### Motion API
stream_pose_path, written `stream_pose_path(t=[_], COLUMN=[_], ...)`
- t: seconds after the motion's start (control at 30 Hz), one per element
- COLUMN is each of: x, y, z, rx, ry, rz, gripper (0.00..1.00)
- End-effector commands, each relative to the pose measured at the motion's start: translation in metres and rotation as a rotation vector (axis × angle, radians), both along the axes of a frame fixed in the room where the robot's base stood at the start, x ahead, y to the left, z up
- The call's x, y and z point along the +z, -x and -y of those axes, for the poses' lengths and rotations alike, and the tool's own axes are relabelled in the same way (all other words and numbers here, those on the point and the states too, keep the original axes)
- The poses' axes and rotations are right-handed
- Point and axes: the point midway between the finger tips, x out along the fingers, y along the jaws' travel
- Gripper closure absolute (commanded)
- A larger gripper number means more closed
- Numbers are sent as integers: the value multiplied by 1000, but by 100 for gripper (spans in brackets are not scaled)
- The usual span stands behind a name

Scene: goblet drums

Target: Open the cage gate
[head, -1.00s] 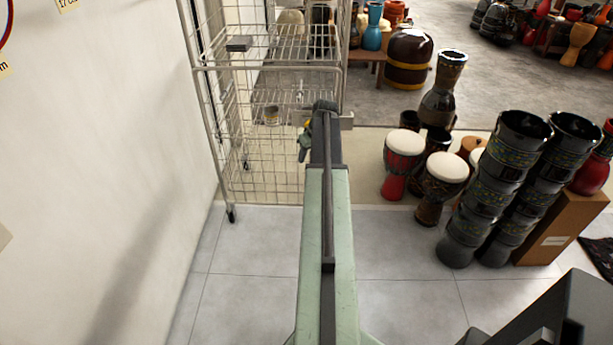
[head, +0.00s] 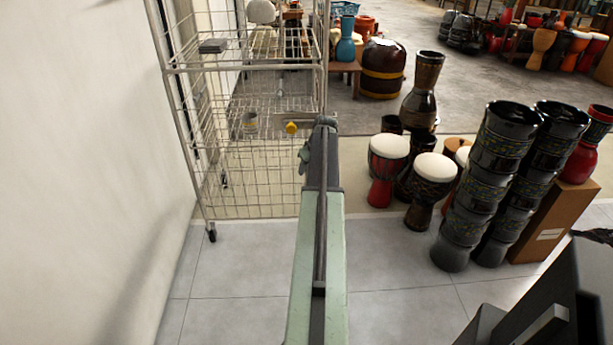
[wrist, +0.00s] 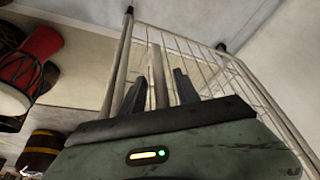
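The wire cage (head: 172,70) stands at the left against the white wall, on castors. Its wire mesh front (head: 262,170) looks closed; which part is the gate, I cannot tell for sure. Gaps seem to show beside the bar; contact is unclear.
White-topped drums (head: 388,155) stand right of my arm. Tall dark stacked drums (head: 495,175) and a brown box (head: 555,205) stand farther right. The white wall (head: 70,170) bounds the left. Grey floor tiles (head: 245,265) before the cage are clear.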

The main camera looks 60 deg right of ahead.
Motion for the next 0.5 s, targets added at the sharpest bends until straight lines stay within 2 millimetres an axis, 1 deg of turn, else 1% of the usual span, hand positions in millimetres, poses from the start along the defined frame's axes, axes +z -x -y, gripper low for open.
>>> stream_pose_path(t=[0.03, 0.27, 0.37, 0.4, 0.43, 0.5], x=[-7, -4, -4, -4, -4, -4], y=[-2, -3, -3, -3, -3, -3], z=[1, 0, 0, 0, 0, 0], rx=[0, 1, 2, 2, 2, 2], ry=[0, 0, 0, 0, 0, 0], rz=[0, 0, 0, 0, 0, 0], gripper=[62, 62, 87, 98, 100, 100])
